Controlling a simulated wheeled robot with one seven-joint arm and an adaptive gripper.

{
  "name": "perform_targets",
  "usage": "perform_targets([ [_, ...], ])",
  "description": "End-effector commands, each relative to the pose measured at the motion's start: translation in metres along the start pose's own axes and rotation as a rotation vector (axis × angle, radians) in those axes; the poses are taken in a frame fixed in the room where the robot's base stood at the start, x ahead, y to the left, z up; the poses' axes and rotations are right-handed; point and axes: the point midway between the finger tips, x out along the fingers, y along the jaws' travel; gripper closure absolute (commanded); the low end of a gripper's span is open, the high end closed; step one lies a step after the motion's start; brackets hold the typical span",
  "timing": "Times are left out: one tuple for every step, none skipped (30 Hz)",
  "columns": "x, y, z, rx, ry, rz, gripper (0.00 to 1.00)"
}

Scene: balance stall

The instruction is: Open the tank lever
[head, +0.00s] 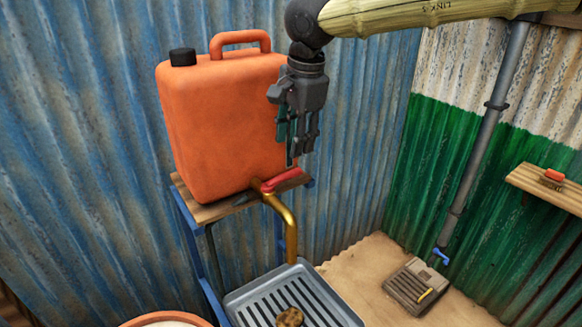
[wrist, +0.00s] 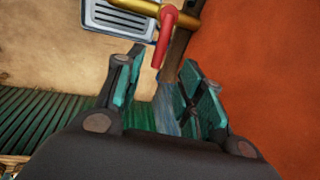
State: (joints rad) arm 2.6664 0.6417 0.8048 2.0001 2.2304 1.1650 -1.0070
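The orange tank (head: 215,125) with a black cap stands on a wooden shelf; it fills the right of the wrist view (wrist: 270,60). A brass tap (head: 288,222) leaves its base and bends down. The red lever (head: 282,181) sits on the tap, angled up to the right in the head view. In the wrist view the lever (wrist: 165,36) points down the picture toward the gap between my fingers. My gripper (head: 291,157) is beside the tank, just above the lever in the head view. Its teal-padded fingers (wrist: 160,65) are apart with nothing gripped between them.
A grey slatted tray (head: 251,310) lies below the spout with a brown lump (head: 289,317) on it. The wooden shelf (head: 205,211) has a blue frame. Corrugated walls stand behind. A grey pipe with a blue tap (head: 441,256) and a wooden ledge (head: 535,186) are at right.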

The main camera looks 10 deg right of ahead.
Motion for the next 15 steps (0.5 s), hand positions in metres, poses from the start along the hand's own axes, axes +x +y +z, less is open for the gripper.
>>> perform_targets([
  [0.008, 0.001, 0.0, 0.0, 0.0, 0.004, 0.62],
  [0.013, 0.001, -0.001, 0.001, 0.0, 0.005, 0.62],
  [0.019, 0.0, -0.001, 0.002, -0.001, 0.003, 0.62],
  [0.024, 0.001, -0.001, 0.002, 0.0, 0.004, 0.62],
  [0.029, 0.001, -0.001, 0.002, 0.0, 0.004, 0.62],
  [0.035, 0.001, -0.001, 0.001, 0.0, 0.003, 0.62],
  [0.04, 0.001, -0.001, 0.001, 0.001, 0.004, 0.62],
  [0.045, 0.001, -0.001, 0.002, 0.0, 0.003, 0.62],
  [0.051, 0.001, -0.002, 0.003, 0.0, 0.004, 0.62],
  [0.055, 0.001, -0.002, 0.003, 0.0, 0.004, 0.62],
  [0.059, 0.001, -0.002, 0.003, 0.0, 0.003, 0.62],
  [0.064, 0.001, -0.002, 0.003, 0.0, 0.002, 0.62],
  [0.067, 0.001, -0.002, 0.003, 0.001, 0.002, 0.62],
  [0.07, 0.001, -0.002, 0.003, 0.0, 0.001, 0.62],
  [0.074, 0.001, -0.002, 0.004, 0.0, 0.002, 0.62],
])
